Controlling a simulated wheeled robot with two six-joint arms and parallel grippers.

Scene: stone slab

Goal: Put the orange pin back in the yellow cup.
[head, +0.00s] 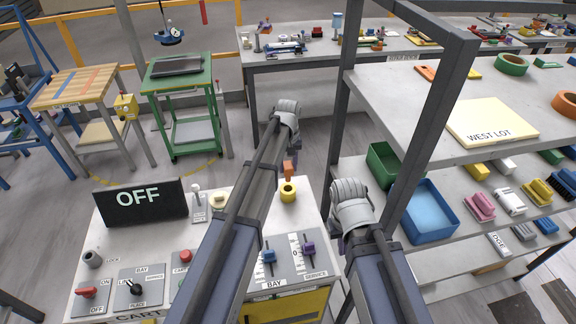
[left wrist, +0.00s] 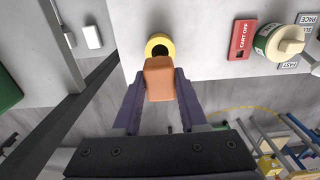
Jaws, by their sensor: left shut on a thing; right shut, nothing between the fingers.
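The orange pin (head: 288,167) is between the purple fingers of my left gripper (left wrist: 160,90), which is shut on it. In the left wrist view the pin (left wrist: 160,79) shows as an orange block. The yellow cup (head: 288,194) stands at the back right of the white console, with a dark round opening. In the left wrist view the cup (left wrist: 150,41) lies just beyond the pin, whose far edge overlaps the cup's near rim. I cannot tell whether they touch. My right gripper (head: 341,240) is shut and empty, right of the console; its fingers are mostly hidden.
The white console (head: 240,212) carries switches, sliders and a black OFF sign (head: 140,203). A grey shelf (head: 440,125) with a post stands at the right, holding a green bin (head: 382,165) and a blue bin (head: 432,208). A green cart (head: 180,100) stands behind.

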